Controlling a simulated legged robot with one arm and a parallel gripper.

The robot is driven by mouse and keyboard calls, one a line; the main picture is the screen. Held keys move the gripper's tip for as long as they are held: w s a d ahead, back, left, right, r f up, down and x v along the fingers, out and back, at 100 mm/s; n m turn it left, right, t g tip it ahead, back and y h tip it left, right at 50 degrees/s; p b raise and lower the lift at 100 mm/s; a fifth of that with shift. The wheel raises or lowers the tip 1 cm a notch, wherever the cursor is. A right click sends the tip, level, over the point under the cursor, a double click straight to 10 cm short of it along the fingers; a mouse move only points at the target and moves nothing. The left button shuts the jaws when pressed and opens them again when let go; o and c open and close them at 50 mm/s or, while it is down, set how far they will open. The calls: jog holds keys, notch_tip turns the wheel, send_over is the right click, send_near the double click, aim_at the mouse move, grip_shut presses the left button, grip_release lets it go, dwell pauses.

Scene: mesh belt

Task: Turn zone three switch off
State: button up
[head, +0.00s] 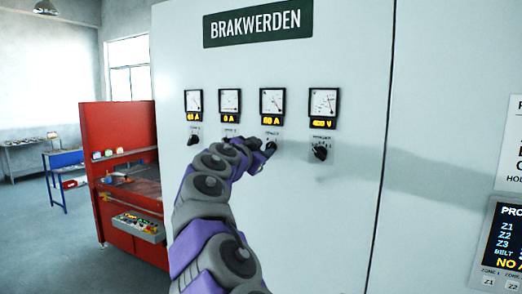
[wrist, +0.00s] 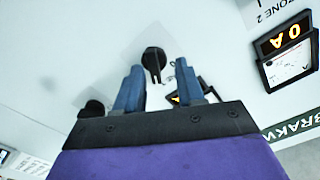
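The third rotary switch from the left (head: 270,148) is a dark knob on the pale cabinet, under the third meter (head: 272,101). Its readout is lit amber with a value in A. My gripper (head: 258,145) is at this knob in the head view and partly covers it. In the wrist view my gripper (wrist: 159,72) is open, its two blue-grey fingers spread. A black knob (wrist: 153,60) shows between and just beyond the fingertips; I cannot tell whether they touch it. The "ZONE 2" label (wrist: 272,14) is up to the right. The zone three label is not readable.
The first knob (head: 194,138) and fourth knob (head: 320,151) are on the same panel; my arm hides the second. The BRAKWERDEN sign (head: 258,26) is above. A red workbench (head: 118,128) stands left, and a display panel (head: 503,240) is at the right.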

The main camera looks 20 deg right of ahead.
jog(key=shift+d+f, duration=0.1)
jog(key=shift+d, duration=0.8)
jog(key=c, duration=0.5)
grip_shut()
jog(key=shift+a, duration=0.1)
jog(key=shift+a, duration=0.15)
